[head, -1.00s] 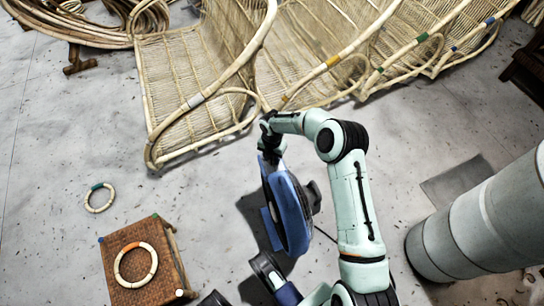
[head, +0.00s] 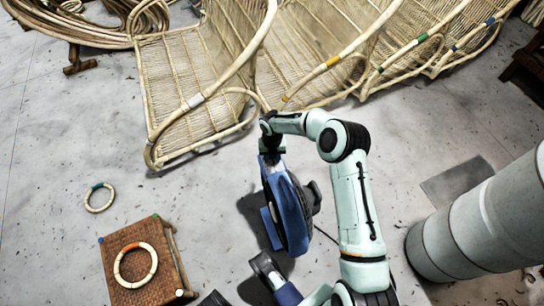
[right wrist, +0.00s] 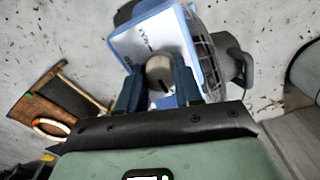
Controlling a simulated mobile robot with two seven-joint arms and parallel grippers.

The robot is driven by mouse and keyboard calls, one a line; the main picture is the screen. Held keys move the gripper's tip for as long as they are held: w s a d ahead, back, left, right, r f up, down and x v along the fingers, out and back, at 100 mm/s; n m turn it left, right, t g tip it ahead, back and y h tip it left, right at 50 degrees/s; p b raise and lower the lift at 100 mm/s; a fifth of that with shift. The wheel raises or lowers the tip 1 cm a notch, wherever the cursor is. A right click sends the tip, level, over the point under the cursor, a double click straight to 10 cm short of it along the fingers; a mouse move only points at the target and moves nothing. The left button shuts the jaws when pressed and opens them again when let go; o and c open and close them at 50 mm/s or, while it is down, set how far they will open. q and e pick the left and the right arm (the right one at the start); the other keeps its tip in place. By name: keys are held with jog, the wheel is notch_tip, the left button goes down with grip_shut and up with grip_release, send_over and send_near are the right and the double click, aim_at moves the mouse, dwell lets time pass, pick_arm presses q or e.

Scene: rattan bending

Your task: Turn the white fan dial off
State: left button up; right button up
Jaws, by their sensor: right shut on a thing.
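The blue fan (head: 288,212) stands on the floor below my right arm in the head view, its round grille side facing right. In the right wrist view the fan (right wrist: 190,35) shows a white panel with dark marks and a pale round dial (right wrist: 158,68) with a dark slot. My right gripper (right wrist: 158,84) is shut on the dial, one blue finger on each side of it. In the head view my right gripper (head: 271,150) is at the fan's top end, and the dial is hidden there.
Rattan chair frames (head: 200,85) fill the back. A woven stool (head: 128,285) with a rattan ring (head: 135,265) stands lower left, and another ring (head: 99,198) lies on the floor. A large grey cylinder (head: 480,220) is at the right.

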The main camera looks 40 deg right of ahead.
jog(key=o, duration=1)
jog(key=shift+o, duration=0.2)
pick_arm(q)
jog(key=w+d+r+t+p, duration=0.1)
jog(key=w+r+t+p, duration=0.1)
jog(key=w+r, duration=0.4)
jog(key=shift+p, duration=0.8)
pick_arm(e)
notch_tip(320, 180, up, 14)
jog(key=shift+f, duration=0.25)
pick_arm(q)
jog(key=shift+d, duration=0.1)
